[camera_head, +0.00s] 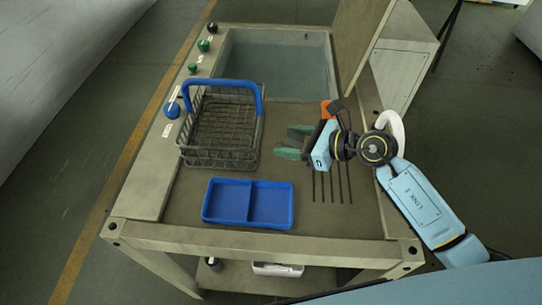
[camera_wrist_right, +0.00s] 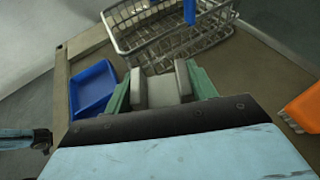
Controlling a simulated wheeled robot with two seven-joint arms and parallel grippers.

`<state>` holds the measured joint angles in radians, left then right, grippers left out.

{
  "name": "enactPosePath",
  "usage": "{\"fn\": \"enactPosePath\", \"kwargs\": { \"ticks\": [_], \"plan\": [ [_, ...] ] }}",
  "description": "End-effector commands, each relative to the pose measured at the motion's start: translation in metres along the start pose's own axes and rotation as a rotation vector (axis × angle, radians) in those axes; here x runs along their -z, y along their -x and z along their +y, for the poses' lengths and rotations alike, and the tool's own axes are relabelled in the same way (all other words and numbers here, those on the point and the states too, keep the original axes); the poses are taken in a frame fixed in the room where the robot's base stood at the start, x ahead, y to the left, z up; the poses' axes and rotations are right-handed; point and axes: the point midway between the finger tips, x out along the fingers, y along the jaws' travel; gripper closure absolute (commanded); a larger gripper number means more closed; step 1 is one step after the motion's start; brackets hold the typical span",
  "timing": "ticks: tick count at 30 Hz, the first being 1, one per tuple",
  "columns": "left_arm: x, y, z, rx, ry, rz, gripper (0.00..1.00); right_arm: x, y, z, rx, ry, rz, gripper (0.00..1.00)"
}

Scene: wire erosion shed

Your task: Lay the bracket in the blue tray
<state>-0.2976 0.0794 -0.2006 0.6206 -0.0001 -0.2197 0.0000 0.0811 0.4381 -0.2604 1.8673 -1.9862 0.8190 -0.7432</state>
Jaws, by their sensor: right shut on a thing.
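The blue tray (camera_head: 247,183) lies near the front of the bench and has two compartments, both empty. It also shows at the left in the right wrist view (camera_wrist_right: 93,88). My right gripper (camera_head: 291,143) is above the bench, behind and to the right of the tray, with its green fingers pointing left. In the right wrist view its pads close on a plain grey piece, which I take to be the bracket (camera_wrist_right: 163,92). Most of the bracket is hidden by the fingers, and its full shape cannot be told. My left gripper is out of view.
A wire basket (camera_head: 221,141) with a blue handle stands behind the tray. A sunken basin (camera_head: 278,62) lies at the back. Several dark thin strips (camera_head: 331,188) lie right of the tray. An orange object (camera_wrist_right: 302,106) is beside my right gripper. Knobs line the left edge.

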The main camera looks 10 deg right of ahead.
Motion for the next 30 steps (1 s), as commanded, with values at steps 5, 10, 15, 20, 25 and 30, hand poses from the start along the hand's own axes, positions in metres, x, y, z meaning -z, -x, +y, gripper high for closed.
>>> {"fn": "enactPosePath", "kwargs": {
  "ticks": [5,10,15,20,25,30],
  "plan": [
    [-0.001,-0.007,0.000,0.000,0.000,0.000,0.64,0.025,-0.011,-0.001,0.001,-0.001,-0.005,0.87],
    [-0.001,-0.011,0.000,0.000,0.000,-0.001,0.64,0.041,-0.017,0.000,0.001,-0.003,-0.004,0.87],
    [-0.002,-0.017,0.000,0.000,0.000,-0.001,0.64,0.061,-0.025,-0.001,0.002,-0.002,-0.004,0.87],
    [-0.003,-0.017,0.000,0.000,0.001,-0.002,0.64,0.063,-0.026,-0.001,0.002,0.000,-0.006,0.87],
    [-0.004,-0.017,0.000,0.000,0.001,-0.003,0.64,0.063,-0.026,-0.001,0.002,0.000,-0.005,0.87],
    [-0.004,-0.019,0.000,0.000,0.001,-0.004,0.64,0.068,-0.027,-0.001,0.000,-0.001,-0.001,0.39]
  ]
}}
